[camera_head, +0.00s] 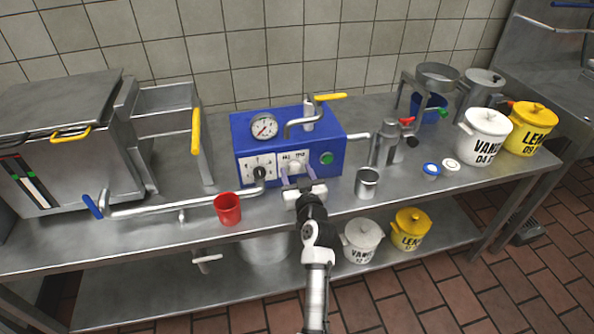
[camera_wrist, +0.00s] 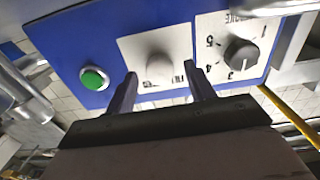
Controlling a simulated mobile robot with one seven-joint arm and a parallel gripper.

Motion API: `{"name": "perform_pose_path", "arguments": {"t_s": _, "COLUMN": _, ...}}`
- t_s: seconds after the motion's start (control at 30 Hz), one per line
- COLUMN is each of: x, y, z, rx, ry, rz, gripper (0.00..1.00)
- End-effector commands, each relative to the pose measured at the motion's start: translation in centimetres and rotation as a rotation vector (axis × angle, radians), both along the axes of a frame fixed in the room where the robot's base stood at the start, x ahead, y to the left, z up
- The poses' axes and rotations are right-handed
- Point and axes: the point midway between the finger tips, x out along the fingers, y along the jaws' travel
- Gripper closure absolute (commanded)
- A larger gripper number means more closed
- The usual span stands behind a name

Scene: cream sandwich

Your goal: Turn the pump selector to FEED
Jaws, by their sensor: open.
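The blue pump box (camera_head: 240,140) stands on the steel table against the tiled wall. Its front has a white plate with a pale knob, seemingly the pump selector (camera_head: 295,167), with small lettering I cannot read reliably. In the wrist view the pale selector knob (camera_wrist: 160,69) shows between my fingertips. My gripper (camera_head: 297,174) is open in front of that plate. In the wrist view my gripper (camera_wrist: 160,76) has one finger each side of the knob, and contact cannot be told. Which position the knob points to cannot be told.
A dark numbered dial (camera_wrist: 241,54) sits beside the selector plate, and a green button (camera_wrist: 94,79) on its other side. A red cup (camera_head: 228,209) and a steel cup (camera_head: 367,184) stand near the front edge. A pipe (camera_head: 160,207) runs left of the box.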

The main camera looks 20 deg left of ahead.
Motion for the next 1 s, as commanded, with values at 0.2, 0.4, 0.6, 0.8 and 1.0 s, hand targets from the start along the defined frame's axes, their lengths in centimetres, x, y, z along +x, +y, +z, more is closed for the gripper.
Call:
{"name": "perform_pose_path", "arguments": {"t_s": 0.2, "x": 0.2, "y": 0.13, "z": -0.04, "rx": 0.0, "ry": 0.0, "rz": 0.0, "gripper": 0.46}}
{"name": "perform_pose_path", "arguments": {"t_s": 0.4, "x": 0.18, "y": 0.11, "z": -0.03, "rx": 0.0, "ry": 0.0, "rz": 0.0, "gripper": 0.6}}
{"name": "perform_pose_path", "arguments": {"t_s": 0.6, "x": 0.17, "y": 0.1, "z": -0.03, "rx": 0.0, "ry": 0.0, "rz": 0.0, "gripper": 0.87}}
{"name": "perform_pose_path", "arguments": {"t_s": 0.8, "x": 0.17, "y": 0.1, "z": -0.03, "rx": 0.006, "ry": 0.004, "rz": 0.0, "gripper": 0.91}}
{"name": "perform_pose_path", "arguments": {"t_s": 1.0, "x": 0.16, "y": 0.11, "z": -0.02, "rx": 0.052, "ry": 0.037, "rz": 0.0, "gripper": 0.91}}
